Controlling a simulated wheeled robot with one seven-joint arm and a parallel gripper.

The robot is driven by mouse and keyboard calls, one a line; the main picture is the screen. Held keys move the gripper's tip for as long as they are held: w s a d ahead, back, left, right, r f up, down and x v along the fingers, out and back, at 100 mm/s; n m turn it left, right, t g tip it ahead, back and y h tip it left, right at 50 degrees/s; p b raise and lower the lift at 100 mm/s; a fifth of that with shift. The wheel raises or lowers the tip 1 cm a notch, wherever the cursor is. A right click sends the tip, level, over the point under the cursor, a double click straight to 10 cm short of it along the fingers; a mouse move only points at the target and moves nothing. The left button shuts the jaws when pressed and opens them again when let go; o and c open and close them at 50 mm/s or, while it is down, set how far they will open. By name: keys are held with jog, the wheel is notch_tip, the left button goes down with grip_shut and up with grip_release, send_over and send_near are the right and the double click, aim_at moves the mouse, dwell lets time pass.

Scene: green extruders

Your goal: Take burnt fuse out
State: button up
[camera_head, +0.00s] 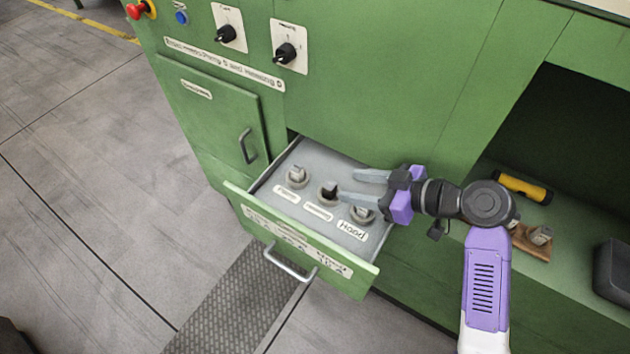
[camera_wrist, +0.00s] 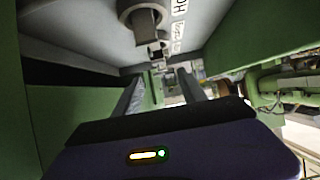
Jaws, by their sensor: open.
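The open green drawer (camera_head: 352,272) holds three fuses in round sockets. The middle fuse (camera_head: 328,190) has a dark, blackened top. The left fuse (camera_head: 297,174) and the right fuse (camera_head: 362,212) are light grey. My gripper (camera_head: 346,186) is open and empty. It reaches in from the right, level, with its fingers over the drawer and the tips just right of the dark fuse. The wrist view shows my gripper (camera_wrist: 160,78) with both fingers apart, and a grey fuse (camera_wrist: 141,18) close above them. I cannot tell there which fuse is between the tips.
The green cabinet (camera_head: 400,80) rises behind the drawer, with a closed door (camera_head: 212,115) and knobs. On the right shelf lie a yellow-black cylinder (camera_head: 523,187), a wooden block (camera_head: 530,243) with a grey piece, and a dark box (camera_head: 613,272).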

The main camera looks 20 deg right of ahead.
aim_at(333, 185)
jog(key=shift+x, duration=1.55)
jog(key=p+x, duration=0.1)
jog(key=x, duration=0.4)
jog(key=shift+d+f, duration=0.15)
jog(key=shift+f, duration=0.05)
jog(key=shift+s, duration=0.1)
grip_shut()
